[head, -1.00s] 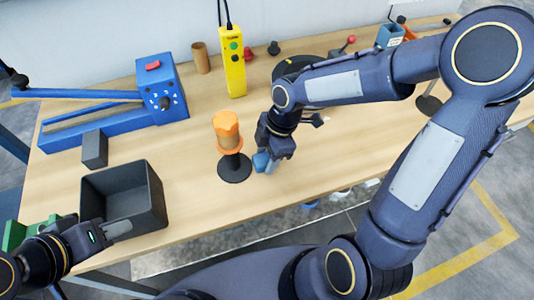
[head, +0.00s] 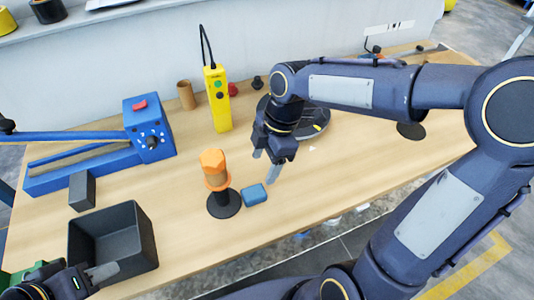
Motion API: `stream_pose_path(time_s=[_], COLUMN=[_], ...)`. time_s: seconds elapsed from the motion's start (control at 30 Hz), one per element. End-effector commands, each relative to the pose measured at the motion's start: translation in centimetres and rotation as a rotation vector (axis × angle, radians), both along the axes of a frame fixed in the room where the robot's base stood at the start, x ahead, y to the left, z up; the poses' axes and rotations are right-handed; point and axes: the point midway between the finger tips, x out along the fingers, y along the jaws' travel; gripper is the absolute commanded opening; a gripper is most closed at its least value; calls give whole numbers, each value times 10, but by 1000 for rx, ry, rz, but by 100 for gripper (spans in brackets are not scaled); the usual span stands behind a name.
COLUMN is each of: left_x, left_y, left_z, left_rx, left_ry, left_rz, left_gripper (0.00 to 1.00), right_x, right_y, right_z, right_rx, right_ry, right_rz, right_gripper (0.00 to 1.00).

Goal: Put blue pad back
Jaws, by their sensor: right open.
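The blue pad (head: 254,195) lies on the wooden table, just right of the round black base (head: 224,204) of a stand that carries an orange spool (head: 213,168). My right gripper (head: 264,168) is open and empty, above and slightly right of the pad, apart from it. My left gripper (head: 104,274) is at the lower left, by the front wall of the black bin (head: 147,238); whether its jaws are open or shut is unclear.
A blue machine with a lever (head: 147,130) stands at the back left, with a dark grey block (head: 82,190) before it. A yellow control box (head: 217,98) and brown tube (head: 186,95) stand behind the spool. A black disc (head: 316,122) lies behind my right gripper. The table's front right is clear.

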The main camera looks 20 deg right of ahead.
Motion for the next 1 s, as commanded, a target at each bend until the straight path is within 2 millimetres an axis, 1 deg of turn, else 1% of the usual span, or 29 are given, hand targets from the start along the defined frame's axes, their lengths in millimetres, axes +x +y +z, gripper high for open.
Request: stream_pose_path(time_s=[0.03, 0.17, 0.27, 0.37, 0.4, 0.47, 0.5, 0.6, 0.7, 0.83, 0.9, 1.0], left_x=[0, 0, 0, 0, 0, 0, 0, 0, 0, 0, 0, 0], left_y=[0, 0, 0, 0, 0, 0, 0, 0, 0, 0, 0, 0], left_z=[0, 1, 1, 1, 1, 1, 1, 1, 1, 1, 1, 1], left_rx=[0, 0, 0, 0, 0, 0, 0, 0, 0, 0, 0, 0], left_ry=[0, 0, 0, 0, 0, 0, 0, 0, 0, 0, 0, 0], left_rz=[0, 0, 0, 0, 0, 0, 0, 0, 0, 0, 0, 0], left_gripper=[36, 36, 36, 36, 36, 36, 36, 36, 36, 36, 36, 36], right_x=[1, -1, -12, -36, -48, -68, -80, -107, -126, -139, -141, -142], right_y=[-2, -5, -13, -27, -33, -41, -45, -51, -53, -52, -51, -51], right_z=[7, 17, 24, 32, 34, 36, 36, 32, 26, 20, 19, 18], right_rx=[0, -1, -4, 9, 27, 69, 107, 221, 336, 438, 461, 468], right_ry=[-3, -2, -6, -10, -10, -5, 1, 33, 78, 130, 143, 151], right_rz=[-1, -13, -125, -385, -520, -735, -877, -1197, -1437, -1616, -1655, -1669], right_gripper=[62, 62, 62, 62, 62, 62, 62, 62, 62, 62, 62, 62])
